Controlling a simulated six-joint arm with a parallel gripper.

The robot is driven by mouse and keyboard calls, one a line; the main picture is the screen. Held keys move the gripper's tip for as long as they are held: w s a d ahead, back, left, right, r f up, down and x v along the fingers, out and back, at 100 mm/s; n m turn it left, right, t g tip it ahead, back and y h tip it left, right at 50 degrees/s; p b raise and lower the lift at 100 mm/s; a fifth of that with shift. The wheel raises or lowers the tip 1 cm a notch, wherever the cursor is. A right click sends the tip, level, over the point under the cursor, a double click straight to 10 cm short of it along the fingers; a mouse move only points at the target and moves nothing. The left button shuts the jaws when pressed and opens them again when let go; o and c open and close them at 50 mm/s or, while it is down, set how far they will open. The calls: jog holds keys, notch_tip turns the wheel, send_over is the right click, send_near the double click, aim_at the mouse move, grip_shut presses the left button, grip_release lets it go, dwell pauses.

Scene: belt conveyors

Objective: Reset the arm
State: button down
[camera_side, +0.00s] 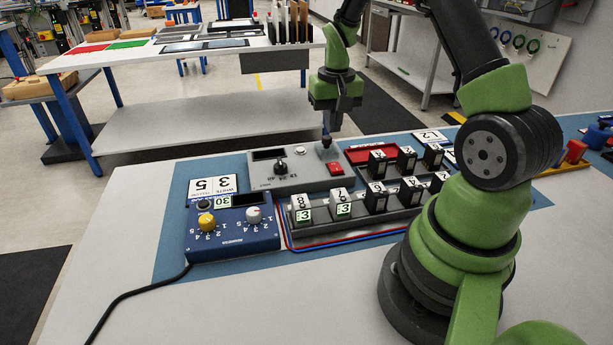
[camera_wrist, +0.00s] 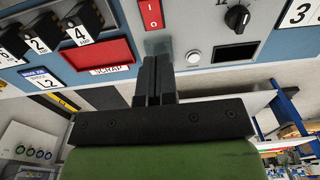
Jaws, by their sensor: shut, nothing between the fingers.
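My gripper (camera_side: 326,138) points down over the back right end of a grey control box (camera_side: 262,181), its fingers together and empty. In the wrist view the black fingers (camera_wrist: 158,62) lie side by side, with their tips near a bare metallic patch on the box, by the red rocker switch (camera_wrist: 151,14). I cannot tell whether the tips touch the box. The box also carries a black knob (camera_side: 281,168), a dark display and a white button (camera_side: 300,150). The red switch shows in the side view too (camera_side: 335,168).
A blue box (camera_side: 232,240) with yellow and white knobs stands at the front left. A rack of numbered black blocks (camera_side: 376,197) lies to the right, with a red scrap tray (camera_wrist: 99,54) behind it. The white table's front left (camera_side: 120,260) is clear except for a black cable.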

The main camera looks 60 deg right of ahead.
jog(key=a+r+n+t, duration=0.1)
jog(key=a+r+t, duration=0.1)
jog(key=a+r, duration=0.65)
jog(key=s+a+r+n+t+y, duration=0.2)
jog(key=s+a+r+t, duration=0.3)
jog(key=s+a+r, duration=0.5)
jog(key=s+a+n, duration=0.1)
jog(key=s+a, duration=0.1)
jog(key=s, duration=0.2)
jog(key=shift+n, duration=0.4)
